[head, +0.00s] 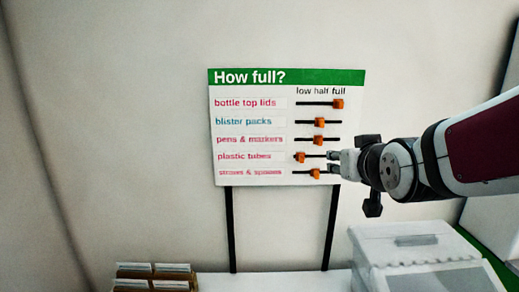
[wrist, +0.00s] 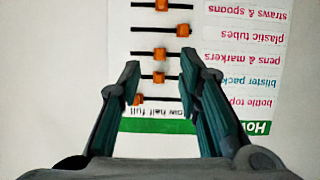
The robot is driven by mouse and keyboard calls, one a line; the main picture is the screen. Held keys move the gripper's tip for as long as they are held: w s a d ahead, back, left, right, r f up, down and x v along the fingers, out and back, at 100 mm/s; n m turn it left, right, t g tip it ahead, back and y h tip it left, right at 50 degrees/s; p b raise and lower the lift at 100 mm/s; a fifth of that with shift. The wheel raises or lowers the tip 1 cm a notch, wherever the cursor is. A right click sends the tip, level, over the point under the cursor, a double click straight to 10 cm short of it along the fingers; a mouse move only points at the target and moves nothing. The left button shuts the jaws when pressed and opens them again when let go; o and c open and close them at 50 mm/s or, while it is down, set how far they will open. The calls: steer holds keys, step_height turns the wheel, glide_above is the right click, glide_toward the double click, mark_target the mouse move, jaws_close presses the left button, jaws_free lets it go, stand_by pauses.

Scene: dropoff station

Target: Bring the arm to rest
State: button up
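A white board (head: 250,90) with a green "How full?" header carries several rows, each with an orange slider on a black track. The bottle top lids slider (head: 338,104) is at full. The blister packs slider (head: 319,122) and pens & markers slider (head: 319,140) are near half. The plastic tubes slider (head: 300,157) is at low. The straws & spoons slider (head: 315,173) is near half. My gripper (head: 336,162) is in front of the board's lower right. In the wrist view, my gripper (wrist: 173,74) is open, with nothing held; the board appears upside down behind its fingers.
Two black posts (head: 231,230) hold the board above a white surface (head: 275,284). A white bin (head: 410,245) stands below my arm at right. Small brown boxes with white labels (head: 153,270) are at lower left. The wall left of the board is clear.

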steer(key=s+f+g, duration=0.3)
steer(key=s+g, duration=0.1)
steer(key=s, duration=0.8)
steer(key=s+f+g, duration=0.3)
steer(key=s+g, duration=0.1)
steer(key=s, duration=0.8)
steer(key=shift+f, duration=0.25)
